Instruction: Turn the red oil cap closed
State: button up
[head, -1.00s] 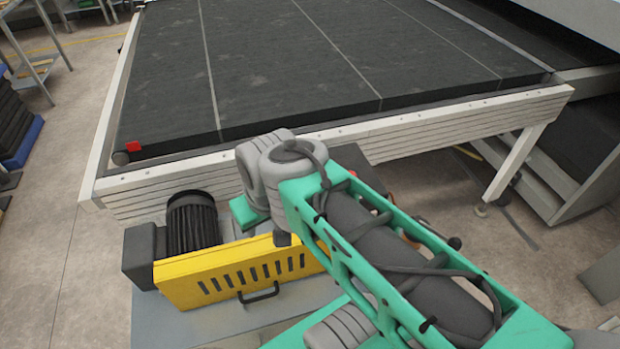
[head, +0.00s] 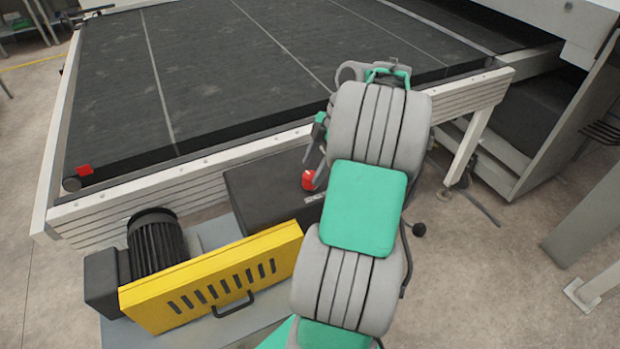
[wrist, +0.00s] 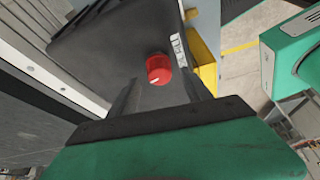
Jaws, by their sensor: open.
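The red oil cap (head: 308,180) sits on a dark grey box (head: 255,190) beside the yellow guard. In the wrist view the cap (wrist: 158,66) is round with a ribbed side and a short white mark. My gripper (head: 313,172) is at the cap, with one grey finger partly in front of it in the head view. In the wrist view my gripper (wrist: 160,88) is open, its two fingers pointing toward the cap, which shows between and just beyond them. I cannot tell whether either finger touches it.
A yellow slotted guard (head: 215,280) with a handle and a black motor (head: 155,238) stand left of the box. The conveyor's pale side rail (head: 180,180) runs close behind. Open floor (head: 480,290) lies to the right.

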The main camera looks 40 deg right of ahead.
aim_at(310, 174)
jog(key=x, duration=0.3)
jog(key=shift+f, duration=0.1)
jog(key=shift+c, duration=0.4)
grip_shut()
